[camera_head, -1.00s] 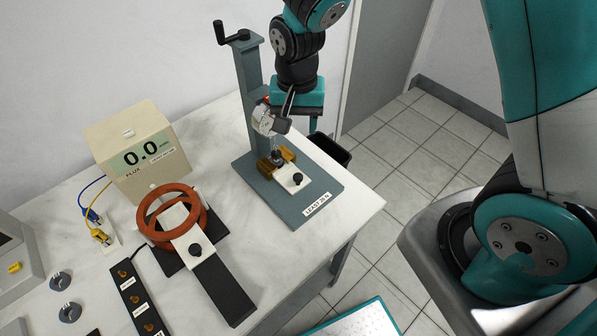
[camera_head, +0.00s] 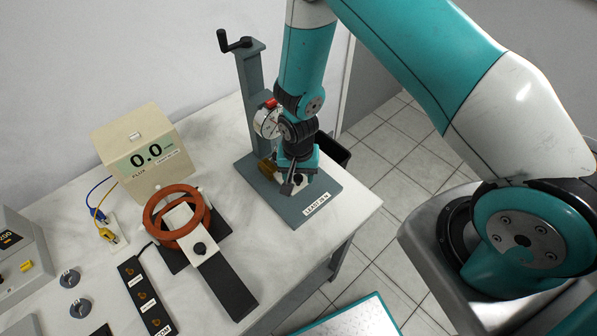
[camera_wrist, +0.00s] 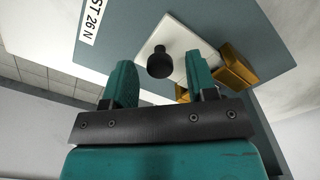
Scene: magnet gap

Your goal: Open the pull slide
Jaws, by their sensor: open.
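The pull slide is a white plate (camera_wrist: 182,38) with a black knob (camera_wrist: 160,63), on the grey base of the test stand. In the wrist view the knob stands between my two open fingers (camera_wrist: 160,68), with space visible on both sides. I cannot tell how far the fingertips are above it. In the head view my gripper (camera_head: 288,186) is low over the stand base (camera_head: 309,189) and covers most of the slide. Brass blocks (camera_wrist: 235,68) flank the plate and partly show behind my gripper.
The stand's column (camera_head: 250,75) with a crank and a round dial gauge (camera_head: 267,122) rises close behind my arm. A flux meter (camera_head: 143,150), an orange coil (camera_head: 168,236) and a black socket strip (camera_head: 145,295) are to the left. The table edge is to the right.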

